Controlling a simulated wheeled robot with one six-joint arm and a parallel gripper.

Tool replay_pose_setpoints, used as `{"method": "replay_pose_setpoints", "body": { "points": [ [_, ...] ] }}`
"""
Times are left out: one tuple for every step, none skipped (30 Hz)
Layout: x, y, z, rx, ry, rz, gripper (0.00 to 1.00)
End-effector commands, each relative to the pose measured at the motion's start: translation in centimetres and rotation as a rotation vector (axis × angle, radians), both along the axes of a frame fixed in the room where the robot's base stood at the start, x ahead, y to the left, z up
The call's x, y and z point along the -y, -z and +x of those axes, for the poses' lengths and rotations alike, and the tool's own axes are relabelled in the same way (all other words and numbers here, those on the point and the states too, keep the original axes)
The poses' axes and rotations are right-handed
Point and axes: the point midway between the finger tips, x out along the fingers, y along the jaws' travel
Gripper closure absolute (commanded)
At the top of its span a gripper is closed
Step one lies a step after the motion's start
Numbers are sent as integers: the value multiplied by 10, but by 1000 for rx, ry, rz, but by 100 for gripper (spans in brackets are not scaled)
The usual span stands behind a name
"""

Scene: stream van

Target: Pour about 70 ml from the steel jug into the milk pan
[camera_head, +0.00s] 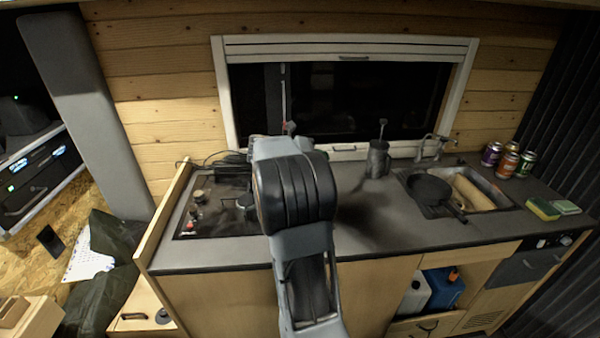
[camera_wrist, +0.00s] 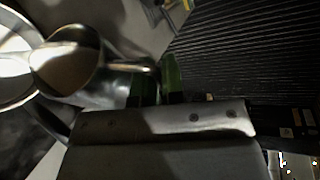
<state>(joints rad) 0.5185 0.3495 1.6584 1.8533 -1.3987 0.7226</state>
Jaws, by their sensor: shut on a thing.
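In the wrist view, the steel jug (camera_wrist: 85,90) is at the left with its mouth towards the camera. My gripper (camera_wrist: 157,86), with green fingertips, is shut on the jug's handle. A shiny round metal vessel (camera_wrist: 12,98), which looks like the milk pan, shows at the left edge, partly cut off. The jug's mouth overlaps its rim in the picture; I cannot tell whether they touch or whether liquid is flowing. In the head view my arm hides the gripper, the jug and most of the pan's area over the hob.
The hob (camera_head: 215,222) is at the counter's left. A dark utensil pot (camera_head: 378,160) stands right of my arm. A frying pan (camera_head: 432,189) lies by the sink (camera_head: 495,186). Several cans (camera_head: 508,163) and sponges (camera_head: 543,209) sit at the right. The counter front right of my arm is clear.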

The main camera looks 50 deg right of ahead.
Motion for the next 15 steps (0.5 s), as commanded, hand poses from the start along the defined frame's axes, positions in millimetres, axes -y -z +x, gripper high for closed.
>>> {"method": "replay_pose_setpoints", "body": {
  "points": [
    [0, -2, 1, -4, 0, 0, 100],
    [0, -3, 1, -7, 0, 1, 100],
    [0, -3, 1, -10, -1, 0, 100],
    [0, -3, 1, -14, 0, 1, 100],
    [0, -3, 2, -16, 0, 2, 100],
    [0, -3, 2, -19, 0, 2, 100],
    [0, -3, 2, -21, 0, 3, 100],
    [0, -3, 2, -23, 0, 3, 100],
    [0, -4, 2, -27, 0, 4, 100],
    [0, -4, 3, -29, 1, 4, 100],
    [0, -4, 3, -31, 0, 4, 100],
    [1, -4, 3, -34, 0, 5, 100],
    [1, -4, 3, -37, 0, 5, 100],
    [1, -5, 3, -39, 1, 6, 100],
    [1, -5, 4, -42, 0, 6, 100]
  ]
}}
